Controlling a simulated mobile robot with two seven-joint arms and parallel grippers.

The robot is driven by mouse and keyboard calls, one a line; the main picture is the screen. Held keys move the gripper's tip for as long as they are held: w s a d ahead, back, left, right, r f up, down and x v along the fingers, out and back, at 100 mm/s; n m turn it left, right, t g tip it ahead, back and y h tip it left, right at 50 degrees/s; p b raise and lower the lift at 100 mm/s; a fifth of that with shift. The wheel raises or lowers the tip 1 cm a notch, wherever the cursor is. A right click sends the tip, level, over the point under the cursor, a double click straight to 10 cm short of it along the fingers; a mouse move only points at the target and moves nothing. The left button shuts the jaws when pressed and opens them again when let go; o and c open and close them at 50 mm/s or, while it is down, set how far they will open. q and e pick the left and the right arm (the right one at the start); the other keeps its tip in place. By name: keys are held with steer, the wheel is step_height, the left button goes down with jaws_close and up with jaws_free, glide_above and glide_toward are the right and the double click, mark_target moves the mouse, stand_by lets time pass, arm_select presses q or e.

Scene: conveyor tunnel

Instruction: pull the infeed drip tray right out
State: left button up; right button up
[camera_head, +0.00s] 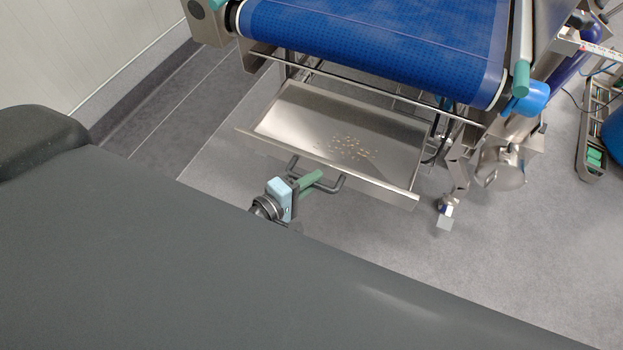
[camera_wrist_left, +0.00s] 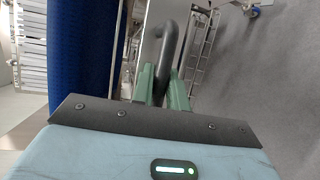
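The infeed drip tray (camera_head: 290,115) is a shallow steel tray below the blue conveyor belt. It sticks out towards me, with small tan crumbs (camera_head: 350,148) on its floor. A dark bar handle (camera_head: 337,184) is on its front; the handle also shows in the left wrist view (camera_wrist_left: 168,50). My left gripper (camera_head: 312,181) is at the handle, its green fingers on either side of the bar. In the left wrist view the fingers (camera_wrist_left: 163,90) look closed on the bar. My right gripper is not in view.
The blue conveyor belt (camera_head: 375,40) lies above and behind the tray. A steel frame leg with a foot (camera_head: 446,210) stands just right of the tray. A long box with green items (camera_head: 592,150) is at the far right. Grey floor (camera_head: 520,240) is clear in front on the right.

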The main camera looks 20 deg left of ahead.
arm_select(q)
steer(key=o, duration=0.4)
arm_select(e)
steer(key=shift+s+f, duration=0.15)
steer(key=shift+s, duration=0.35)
arm_select(q)
steer(key=b+v, duration=0.1)
steer(key=v, duration=0.7)
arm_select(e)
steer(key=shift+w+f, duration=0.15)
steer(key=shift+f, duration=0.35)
arm_select(q)
steer(key=shift+w, duration=0.1)
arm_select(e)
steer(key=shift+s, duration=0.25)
